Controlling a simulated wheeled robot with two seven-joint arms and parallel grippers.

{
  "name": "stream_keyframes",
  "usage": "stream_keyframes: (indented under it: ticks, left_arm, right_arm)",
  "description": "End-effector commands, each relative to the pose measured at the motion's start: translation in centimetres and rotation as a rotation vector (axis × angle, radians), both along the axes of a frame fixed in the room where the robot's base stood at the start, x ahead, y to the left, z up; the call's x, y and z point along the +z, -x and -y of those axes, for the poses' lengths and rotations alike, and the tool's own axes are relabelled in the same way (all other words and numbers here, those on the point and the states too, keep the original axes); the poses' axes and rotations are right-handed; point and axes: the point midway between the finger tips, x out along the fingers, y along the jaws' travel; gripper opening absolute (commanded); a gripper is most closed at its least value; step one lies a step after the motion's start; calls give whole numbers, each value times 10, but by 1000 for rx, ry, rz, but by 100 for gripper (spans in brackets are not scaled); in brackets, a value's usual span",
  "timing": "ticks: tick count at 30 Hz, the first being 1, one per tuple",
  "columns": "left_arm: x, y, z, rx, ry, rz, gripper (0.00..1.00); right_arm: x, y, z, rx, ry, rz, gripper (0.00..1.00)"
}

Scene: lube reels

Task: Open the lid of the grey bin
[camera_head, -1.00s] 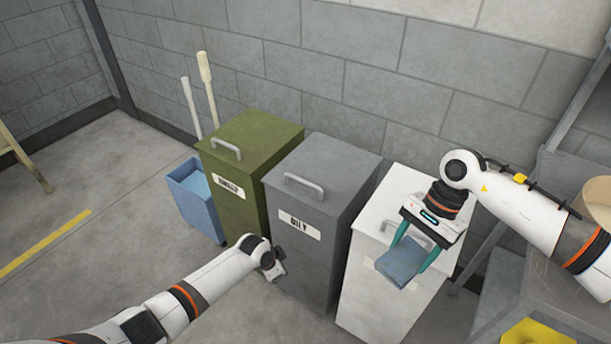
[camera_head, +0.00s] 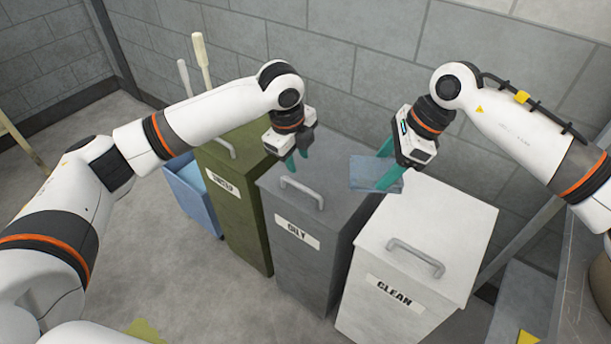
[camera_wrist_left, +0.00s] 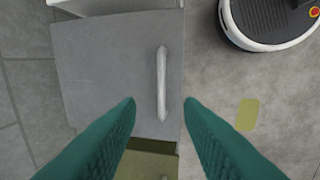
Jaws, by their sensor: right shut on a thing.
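The grey bin (camera_head: 312,262) stands in the middle of the row with an "OILY" label on its front. Its lid (camera_head: 335,165) is closed, with a bar handle (camera_head: 302,193) near the front edge. My left gripper (camera_head: 294,163) is open above the lid, behind the handle in the head view. In the left wrist view, the handle (camera_wrist_left: 162,85) shows between the spread fingertips (camera_wrist_left: 160,102), with no clear contact. My right gripper (camera_head: 388,172) is shut on a blue cloth (camera_head: 370,174), held above the right part of the grey lid and the gap beside it.
A green bin (camera_head: 240,215) stands left of the grey bin, and a white bin (camera_head: 440,225) labelled "CLEAN" stands right of it. A blue container (camera_head: 190,190) with handled tools sits at the far left. The block wall (camera_head: 360,60) is close behind the bins.

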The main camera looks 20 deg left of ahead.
Motion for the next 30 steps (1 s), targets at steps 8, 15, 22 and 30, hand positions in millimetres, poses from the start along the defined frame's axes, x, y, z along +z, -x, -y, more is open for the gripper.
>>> stream_keyframes:
  ticks: [8, 15, 22, 30]
  left_arm:
    - [-56, -9, 4, 3, 0, -2, 34]
    - [-93, -17, 7, 3, 1, 0, 34]
    - [-106, -19, 8, 3, 2, 1, 34]
    - [-106, -19, 8, 3, 2, 1, 29]
  right_arm:
    - [-2, 0, 0, 2, 0, 1, 38]
    - [-3, 0, 0, 3, 0, 0, 38]
    - [-4, 0, 0, 3, 0, 0, 38]
    - [-4, 0, 0, 3, 0, 0, 38]
